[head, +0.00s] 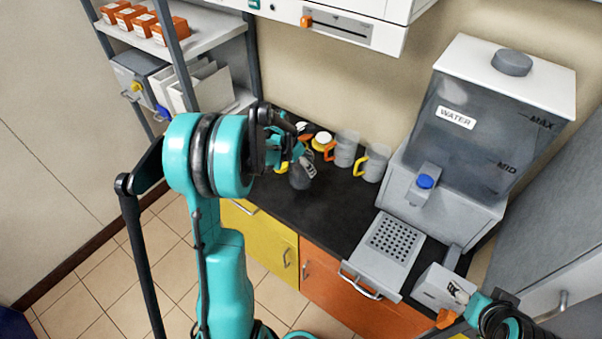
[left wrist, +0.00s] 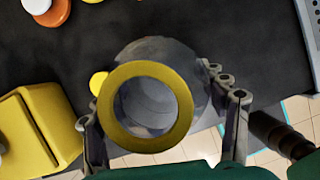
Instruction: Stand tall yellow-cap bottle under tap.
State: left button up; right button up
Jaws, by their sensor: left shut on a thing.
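My left gripper (head: 298,162) is shut on a clear grey vessel with a yellow ring at its top, which I take as the tall yellow-cap bottle (left wrist: 150,108). In the left wrist view the fingers sit on either side of it, and I look down into its round top. In the head view its grey body (head: 300,179) shows below the gripper, over the counter; I cannot tell whether it touches. The tap (head: 425,182), with a blue button, is on the water tank to the right, apart from the bottle. My right gripper (head: 462,298) is by a white box; its jaws are unclear.
A grated drip tray (head: 395,243) lies below the tap. The white box (head: 438,287) is at the front right. Black counter (head: 335,205) between bottle and tray is clear.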

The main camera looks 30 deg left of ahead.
pick_arm(q)
jog(key=shift+f+b, duration=0.55)
jog(key=shift+f, duration=1.5)
jog(key=shift+f, duration=0.1)
jog(key=o, duration=1.4)
jog(key=shift+o, duration=0.2)
